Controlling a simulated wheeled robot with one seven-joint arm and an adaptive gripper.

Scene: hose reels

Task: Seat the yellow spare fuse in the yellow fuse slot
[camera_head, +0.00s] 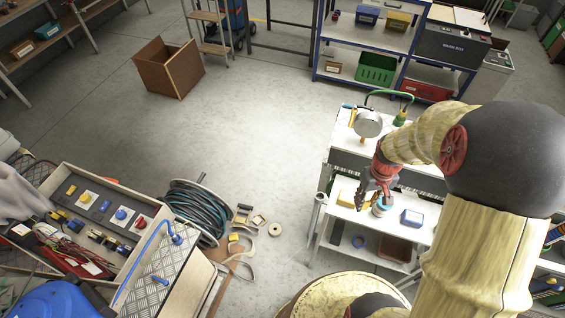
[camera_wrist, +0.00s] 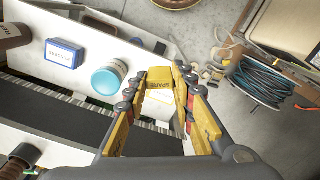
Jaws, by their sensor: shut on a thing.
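My gripper (camera_wrist: 158,80) is shut on a yellow block marked SPARE (camera_wrist: 160,76), the yellow spare fuse, held between its fingertips in the wrist view. In the head view my gripper (camera_head: 373,203) points down over the white cart at the right; the fuse is not clear there. The yellow fuse slot is not clearly identifiable. A panel box (camera_head: 66,170) at the lower left of the head view carries yellow, blue and red parts, among them a yellow part on a white plate (camera_head: 85,199). My gripper is far from this panel.
The white cart (camera_head: 325,222) holds a blue box (camera_head: 412,217), a yellow box (camera_head: 347,198) and a teal-and-white can (camera_wrist: 109,77). A hose reel (camera_head: 195,210) stands beside the panel box. A cardboard box (camera_head: 168,68) stands farther back.

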